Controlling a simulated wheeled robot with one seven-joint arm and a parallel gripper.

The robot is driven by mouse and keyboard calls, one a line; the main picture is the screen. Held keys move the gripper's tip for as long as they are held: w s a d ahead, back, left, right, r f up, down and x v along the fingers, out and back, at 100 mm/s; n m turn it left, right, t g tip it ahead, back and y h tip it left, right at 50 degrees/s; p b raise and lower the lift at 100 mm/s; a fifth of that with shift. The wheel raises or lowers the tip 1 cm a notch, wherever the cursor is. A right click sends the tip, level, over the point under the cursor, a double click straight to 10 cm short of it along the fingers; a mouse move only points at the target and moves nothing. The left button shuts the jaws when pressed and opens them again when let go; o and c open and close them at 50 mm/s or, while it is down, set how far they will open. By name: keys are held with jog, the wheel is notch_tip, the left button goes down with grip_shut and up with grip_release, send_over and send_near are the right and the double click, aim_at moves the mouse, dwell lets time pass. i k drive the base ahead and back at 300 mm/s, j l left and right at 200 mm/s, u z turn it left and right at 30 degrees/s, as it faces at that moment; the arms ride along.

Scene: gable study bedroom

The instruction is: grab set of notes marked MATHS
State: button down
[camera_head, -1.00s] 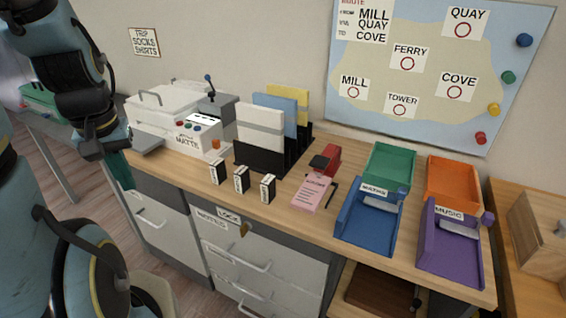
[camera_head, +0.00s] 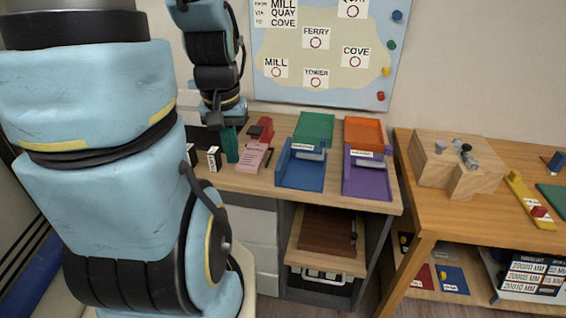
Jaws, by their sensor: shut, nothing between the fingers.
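No set of notes that I can read as MATHS shows. A blue tray (camera_head: 300,178) stands on the desk, its label too small to read now; a second before, it read MATHS. It looks empty. My gripper (camera_head: 230,146) points down over the desk, left of the blue tray and beside a pink notepad (camera_head: 252,158). Its teal fingers are shut and empty. A purple tray (camera_head: 366,186) is right of the blue one. The grey drawers (camera_head: 262,228) below are partly hidden by my arm.
Green (camera_head: 315,127) and orange (camera_head: 362,131) trays stand behind. A red stapler-like thing (camera_head: 262,129) and small white-labelled blocks (camera_head: 213,158) crowd my gripper. A wooden puzzle-like block (camera_head: 455,165) sits on the right-hand table. My arm covers the left.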

aim_at(250, 162)
jog(key=u, duration=1.05)
jog(key=k+l+u, duration=0.2)
jog(key=u, duration=0.25)
jog(key=k+l+u, duration=0.15)
jog(key=k+u, duration=0.15)
jog(key=u, duration=0.15)
jog(key=k+u, duration=0.25)
jog(key=u, duration=0.2)
jog(key=k+j+u, duration=0.1)
jog(key=k, duration=0.35)
jog(key=k+j, duration=0.1)
jog(key=k, duration=0.35)
jog(key=u, duration=0.05)
